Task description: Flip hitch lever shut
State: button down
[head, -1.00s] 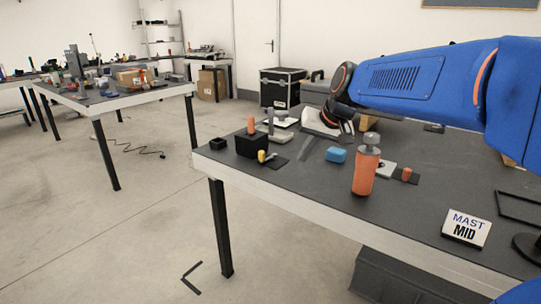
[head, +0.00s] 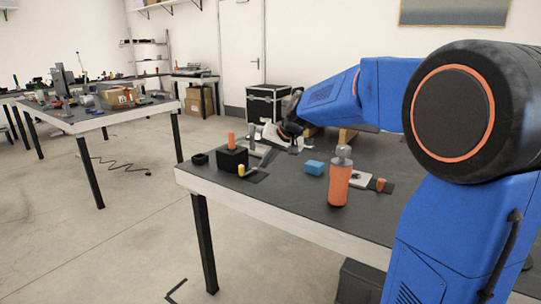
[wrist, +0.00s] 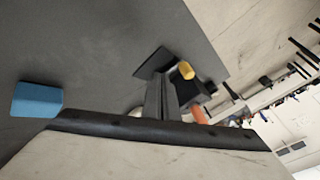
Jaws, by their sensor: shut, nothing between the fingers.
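A black block (head: 232,159) with an orange peg (head: 231,138) stands near the far left corner of the bench, beside a yellow knob (head: 241,170) on a thin dark plate. I take this for the hitch and its lever, but the lever's shape and position are unclear. The wrist view shows the yellow knob (wrist: 186,70), the dark block (wrist: 190,92) and orange peg (wrist: 199,115) just right of my fingers. My gripper (head: 265,163) is shut and empty, its fingers (wrist: 160,78) pointing at the plate. Contact cannot be told.
An orange bottle-like cylinder (head: 339,186) with a grey top stands nearer on the bench. A blue block (head: 314,168) lies between it and my gripper. A small orange piece (head: 380,184) sits on a dark plate to the right. The bench's left edge is close to the black block.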

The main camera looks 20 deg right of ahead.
aim_at(241, 170)
jog(key=x, duration=0.3)
jog(key=shift+f, duration=0.1)
jog(key=shift+w+a, duration=0.25)
jog(key=shift+a, duration=0.3)
jog(key=shift+w+a, duration=0.2)
jog(key=shift+a, duration=0.35)
jog(key=shift+w+a, duration=0.3)
jog(key=shift+a, duration=0.35)
jog(key=shift+w+a, duration=0.4)
jog(key=shift+a, duration=0.25)
jog(key=shift+r, duration=0.25)
jog(key=shift+d, duration=0.15)
